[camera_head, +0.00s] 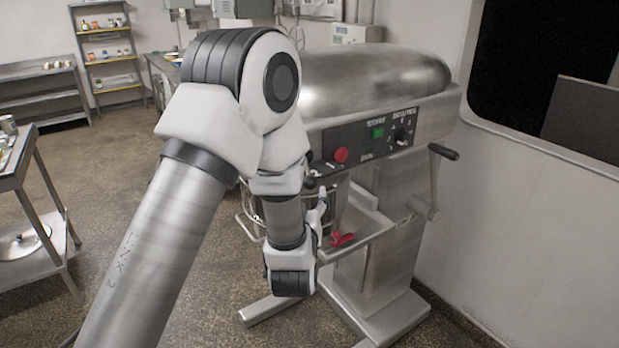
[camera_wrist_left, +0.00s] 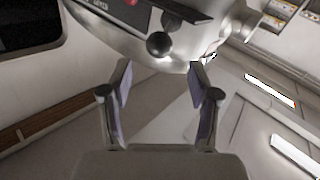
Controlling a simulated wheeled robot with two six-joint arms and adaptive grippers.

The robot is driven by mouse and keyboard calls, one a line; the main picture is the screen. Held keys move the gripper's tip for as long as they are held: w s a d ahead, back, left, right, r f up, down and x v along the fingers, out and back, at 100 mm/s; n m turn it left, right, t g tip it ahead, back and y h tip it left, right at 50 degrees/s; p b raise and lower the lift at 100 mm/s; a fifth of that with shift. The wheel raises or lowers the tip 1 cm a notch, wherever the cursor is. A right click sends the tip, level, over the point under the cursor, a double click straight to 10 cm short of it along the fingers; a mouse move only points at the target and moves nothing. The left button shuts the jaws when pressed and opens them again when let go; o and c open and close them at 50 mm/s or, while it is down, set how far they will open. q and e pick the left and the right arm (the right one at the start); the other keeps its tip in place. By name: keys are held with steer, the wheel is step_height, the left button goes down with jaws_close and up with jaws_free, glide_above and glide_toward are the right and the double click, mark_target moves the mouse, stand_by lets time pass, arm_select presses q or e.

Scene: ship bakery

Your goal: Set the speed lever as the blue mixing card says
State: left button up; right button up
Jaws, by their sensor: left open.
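The speed lever's round black knob (camera_wrist_left: 158,44) shows in the left wrist view, just beyond and between my fingertips, apart from both. A small dark knob (camera_head: 311,181) by the mixer's panel in the head view looks like the same one. The lever's setting cannot be read. My left gripper (camera_wrist_left: 160,75) is open and empty; in the head view (camera_head: 321,206) it is below the panel, partly hidden by my own wrist. The control panel (camera_head: 374,150) has a red button (camera_head: 341,155), a green button (camera_head: 377,132) and a dial (camera_head: 401,136). No blue card shows.
The steel mixer body (camera_head: 365,75) stands beside the wall. A crank with a black handle (camera_head: 443,152) sticks out at its right. A red part (camera_head: 342,240) lies low by the bowl frame. A steel table (camera_head: 22,160) is at left; open floor lies between.

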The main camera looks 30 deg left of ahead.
mark_target(310, 186)
arm_select(q)
steer(key=p+x, duration=0.2)
steer(key=x, duration=0.4)
steer(key=shift+w+f+p, duration=0.1)
steer(key=shift+w+p, duration=0.15)
steer(key=shift+p, duration=0.1)
steer(key=shift+w+a, duration=0.1)
steer(key=shift+w, duration=0.15)
steer(key=shift+w+a+f, duration=0.1)
steer(key=shift+a+f, duration=0.1)
steer(key=shift+a, duration=0.05)
steer(key=shift+d, duration=0.1)
jaws_close()
